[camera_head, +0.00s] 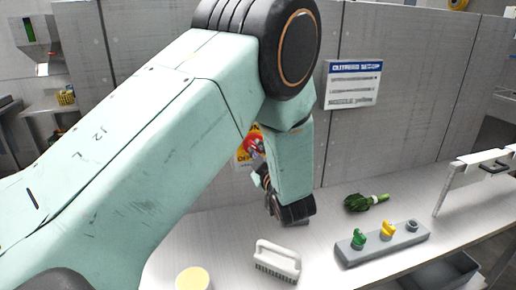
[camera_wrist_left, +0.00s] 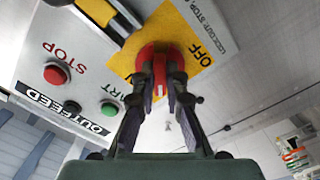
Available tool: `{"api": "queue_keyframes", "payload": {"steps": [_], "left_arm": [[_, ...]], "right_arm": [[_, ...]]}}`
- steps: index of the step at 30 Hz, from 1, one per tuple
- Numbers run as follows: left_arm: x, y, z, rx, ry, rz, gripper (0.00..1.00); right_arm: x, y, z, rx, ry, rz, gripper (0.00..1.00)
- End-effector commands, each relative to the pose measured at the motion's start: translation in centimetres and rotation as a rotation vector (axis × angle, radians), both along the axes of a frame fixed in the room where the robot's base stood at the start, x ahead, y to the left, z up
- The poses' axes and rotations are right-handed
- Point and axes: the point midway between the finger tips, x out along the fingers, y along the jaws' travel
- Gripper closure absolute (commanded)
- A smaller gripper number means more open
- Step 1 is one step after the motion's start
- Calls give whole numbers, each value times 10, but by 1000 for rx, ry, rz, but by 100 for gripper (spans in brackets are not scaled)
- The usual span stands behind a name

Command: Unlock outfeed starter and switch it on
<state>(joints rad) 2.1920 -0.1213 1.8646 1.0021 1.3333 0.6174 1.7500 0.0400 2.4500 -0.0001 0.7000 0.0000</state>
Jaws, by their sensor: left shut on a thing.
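The outfeed starter (camera_wrist_left: 85,45) is a grey panel, large in the left wrist view. It has a red STOP button (camera_wrist_left: 57,73), a green START button (camera_wrist_left: 109,109) and a black OUTFEED label (camera_wrist_left: 62,116). A yellow plate (camera_wrist_left: 192,22) on it reads OFF and carries a red knob (camera_wrist_left: 158,52). My left gripper (camera_wrist_left: 163,80) is shut on the red knob, with a fingertip on each side. In the head view the red knob (camera_head: 255,142) shows partly behind my left arm, with my left gripper (camera_head: 261,165) at it. My arm hides most of the starter. My right gripper is out of view.
A sign (camera_head: 353,85) hangs on the grey wall. On the bench lie a white brush (camera_head: 277,258), leafy greens (camera_head: 366,202) and a grey block (camera_head: 350,253) bearing green and yellow nozzles. A pale yellow round thing (camera_head: 192,279) is at the front edge.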

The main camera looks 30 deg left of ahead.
Motion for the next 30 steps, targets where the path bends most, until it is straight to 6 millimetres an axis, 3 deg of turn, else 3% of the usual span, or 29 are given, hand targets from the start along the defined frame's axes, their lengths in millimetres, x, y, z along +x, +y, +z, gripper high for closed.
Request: {"api": "queue_keyframes", "payload": {"steps": [18,30], "left_arm": [[-2,0,-3,365,443,-1,100],[-2,0,-3,516,619,-3,100]], "right_arm": [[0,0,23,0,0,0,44],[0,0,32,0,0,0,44]]}}
